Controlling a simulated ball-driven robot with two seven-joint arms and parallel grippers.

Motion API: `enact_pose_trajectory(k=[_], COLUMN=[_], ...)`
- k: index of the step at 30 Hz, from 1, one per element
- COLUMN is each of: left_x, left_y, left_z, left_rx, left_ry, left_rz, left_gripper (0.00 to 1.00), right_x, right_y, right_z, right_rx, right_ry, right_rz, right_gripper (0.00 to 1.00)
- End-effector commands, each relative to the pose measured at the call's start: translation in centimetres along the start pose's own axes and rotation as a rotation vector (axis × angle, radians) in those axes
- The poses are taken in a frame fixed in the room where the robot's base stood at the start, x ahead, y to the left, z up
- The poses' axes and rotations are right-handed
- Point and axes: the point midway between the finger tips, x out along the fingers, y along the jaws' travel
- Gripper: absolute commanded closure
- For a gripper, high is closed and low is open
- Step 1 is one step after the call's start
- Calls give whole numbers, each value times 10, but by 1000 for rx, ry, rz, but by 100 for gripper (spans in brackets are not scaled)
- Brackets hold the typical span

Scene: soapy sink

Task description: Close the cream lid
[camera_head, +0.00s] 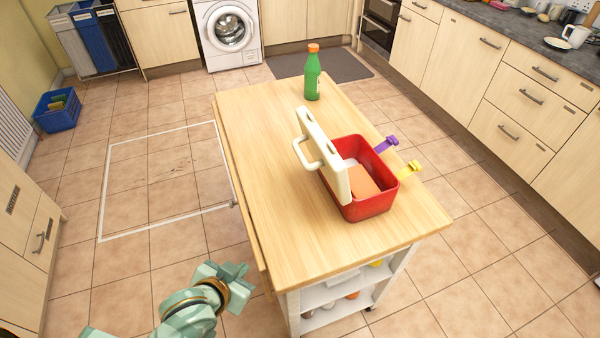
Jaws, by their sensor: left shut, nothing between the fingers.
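The cream lid (325,157) stands raised on the left side of the red box (372,208), with a cream handle (303,156) on its outer face. The box sits open on the wooden island top. Inside it an orange block (372,191) and something white show. My left gripper (238,276) is at the lower left, beside the island's left edge and well apart from the box. It is shut and empty. My right gripper is not in view.
A green bottle (312,76) with an orange cap stands at the back of the island top (270,200). The top left of the box is bare. Open shelves (335,297) with items sit below. Tiled floor surrounds the island; cabinets line the right.

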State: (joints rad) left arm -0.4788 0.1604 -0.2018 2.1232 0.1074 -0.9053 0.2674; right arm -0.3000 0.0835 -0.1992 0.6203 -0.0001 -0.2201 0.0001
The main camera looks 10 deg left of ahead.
Motion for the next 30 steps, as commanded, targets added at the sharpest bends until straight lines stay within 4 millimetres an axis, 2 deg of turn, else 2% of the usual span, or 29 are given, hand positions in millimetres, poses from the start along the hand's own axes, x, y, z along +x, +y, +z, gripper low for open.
enact_pose_trajectory(k=[3, 10, 16, 20, 24, 27, 30], left_x=[-16, -6, -2, -2, -4, -4, -4], left_y=[9, 39, 49, 37, 11, -3, -10], left_z=[-44, -78, -102, -114, -115, -112, -112], left_rx=[-128, -511, -940, -1312, -1657, -1792, -1849], left_ry=[146, 343, 500, 614, 726, 775, 800], left_rz=[58, 271, 501, 692, 869, 940, 972], left_gripper=[100, 100, 100, 100, 100, 100, 100], right_x=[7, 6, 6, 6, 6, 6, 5], right_y=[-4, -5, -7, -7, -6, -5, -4], right_z=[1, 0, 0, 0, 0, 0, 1], right_rx=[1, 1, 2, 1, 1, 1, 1], right_ry=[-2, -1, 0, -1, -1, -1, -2], right_rz=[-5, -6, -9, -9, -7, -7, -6], right_gripper=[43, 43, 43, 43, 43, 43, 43])
